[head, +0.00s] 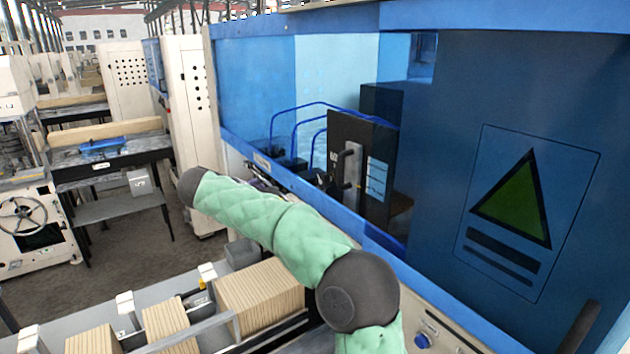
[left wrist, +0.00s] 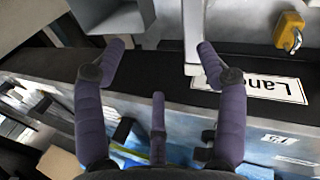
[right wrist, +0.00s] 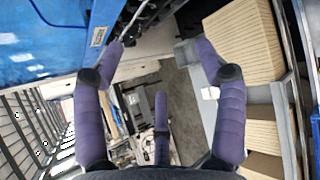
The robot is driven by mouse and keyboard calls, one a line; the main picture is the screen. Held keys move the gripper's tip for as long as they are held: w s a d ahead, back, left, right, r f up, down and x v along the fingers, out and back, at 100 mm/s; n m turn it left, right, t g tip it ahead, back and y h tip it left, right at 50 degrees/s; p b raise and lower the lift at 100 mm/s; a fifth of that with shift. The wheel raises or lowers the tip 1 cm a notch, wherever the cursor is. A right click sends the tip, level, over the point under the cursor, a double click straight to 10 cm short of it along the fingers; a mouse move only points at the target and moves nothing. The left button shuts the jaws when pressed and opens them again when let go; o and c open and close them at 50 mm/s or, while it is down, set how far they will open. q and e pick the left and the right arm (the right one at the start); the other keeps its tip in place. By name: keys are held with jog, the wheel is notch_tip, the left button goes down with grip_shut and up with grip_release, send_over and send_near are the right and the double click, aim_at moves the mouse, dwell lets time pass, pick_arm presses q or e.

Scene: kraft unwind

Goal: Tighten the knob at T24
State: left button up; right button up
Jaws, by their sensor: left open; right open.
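I cannot make out a T24 label or pick out its knob in any view. In the right wrist view, dark fittings (right wrist: 132,14) run along the blue machine's edge, beside a small label plate (right wrist: 98,36) too small to read. My right gripper (right wrist: 160,48) is open and empty, its left fingertip close below those fittings. In the left wrist view my left gripper (left wrist: 160,50) is open and empty over a dark strip. A pale post (left wrist: 193,40) stands by its right fingertip. In the head view a green padded arm of mine crosses in front of the machine and hides part of its edge.
The blue machine (head: 255,75) fills the right side, with a dark door panel (head: 345,165). Stacks of brown sheets (head: 262,298) stand in a grey rack below. In the left wrist view a yellow padlock (left wrist: 289,30) hangs beside a "Lane" label (left wrist: 280,88).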

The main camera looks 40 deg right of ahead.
aim_at(320, 180)
jog(key=w+a+n+t+y, duration=0.1)
jog(key=w+a+t+y, duration=0.2)
jog(key=w+a+y, duration=0.45)
jog(key=w+a+n+t+y, duration=0.25)
jog(key=w+a, duration=0.25)
jog(key=a, duration=0.5)
jog(key=w+d+r+m+t+p, duration=0.1)
jog(key=w+r+m+t, duration=0.15)
jog(key=r+t, duration=0.3)
jog(key=w+r+m+t, duration=0.2)
jog(key=r+m+t, duration=0.2)
jog(key=r, duration=0.3)
jog(key=s+d+m+g+h, duration=0.4)
jog(key=d+m+h, duration=0.4)
jog(key=d+h, duration=0.1)
jog(key=s+d+m+g+h, duration=0.3)
jog(key=d+m+h, duration=0.5)
jog(key=d+h, duration=0.1)
jog(key=s+d+f+m+g+p, duration=0.1)
jog(key=s+d+f+m+g, duration=0.3)
jog(key=s+g, duration=0.35)
jog(key=s+d+f+m+g, duration=0.2)
jog(key=s+f+m+g, duration=0.2)
jog(key=s+f+g, duration=0.4)
jog(key=shift+h, duration=0.3)
jog(key=d, duration=0.3)
jog(key=d+r, duration=0.1)
jog(key=d, duration=0.2)
jog(key=d+r, duration=0.1)
jog(key=d, duration=0.3)
